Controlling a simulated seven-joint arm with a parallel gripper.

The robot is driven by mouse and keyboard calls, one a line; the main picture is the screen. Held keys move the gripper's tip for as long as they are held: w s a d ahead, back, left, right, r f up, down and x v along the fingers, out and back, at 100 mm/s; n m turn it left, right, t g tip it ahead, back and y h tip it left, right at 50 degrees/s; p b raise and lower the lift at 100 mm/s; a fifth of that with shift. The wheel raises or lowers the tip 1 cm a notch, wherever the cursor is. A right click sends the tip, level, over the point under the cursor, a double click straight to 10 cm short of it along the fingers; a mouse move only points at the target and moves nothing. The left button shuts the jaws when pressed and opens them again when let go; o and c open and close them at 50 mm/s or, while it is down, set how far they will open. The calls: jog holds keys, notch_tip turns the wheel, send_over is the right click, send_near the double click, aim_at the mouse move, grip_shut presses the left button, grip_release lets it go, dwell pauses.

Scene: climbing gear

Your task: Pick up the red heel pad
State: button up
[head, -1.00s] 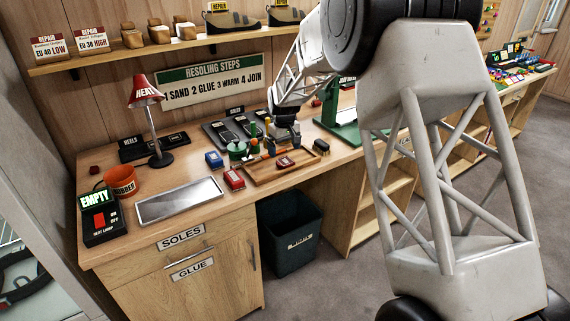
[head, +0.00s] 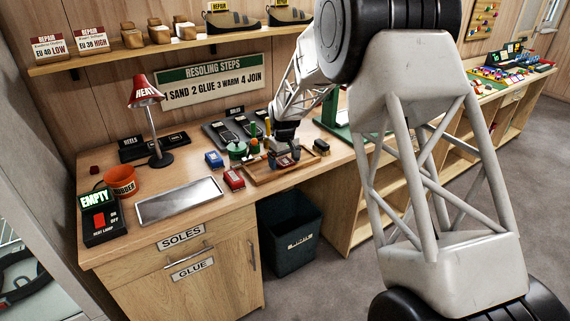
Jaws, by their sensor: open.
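My gripper (head: 285,159) is low over the wooden tray (head: 262,181) on the workbench, with its jaws open and pointing down. A small red piece (head: 284,162), which looks like the red heel pad, lies on the tray right at the fingertips. The gripper covers much of it, and I cannot tell whether the fingers touch it.
A green pot (head: 237,150) and upright tools are close behind. A dark brush-like item (head: 321,146) sits to the right. A metal plate (head: 180,200) lies at the left front.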

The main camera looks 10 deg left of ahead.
aim_at(284, 161)
jog(key=shift+c, duration=0.2)
jog(key=c, duration=1)
jog(key=shift+r, duration=0.1)
jog(key=shift+r, duration=0.75)
notch_tip(284, 161, up, 2)
jog(key=s+d, duration=0.2)
jog(key=s, duration=0.3)
jog(key=s+d+r, duration=0.1)
jog(key=s+d, duration=0.1)
jog(key=s, duration=0.2)
jog(key=s+d, duration=0.2)
jog(key=s, duration=0.3)
jog(key=shift+s+d+r, duration=0.2)
jog(key=shift+s+d, duration=0.05)
jog(key=shift+s, duration=0.05)
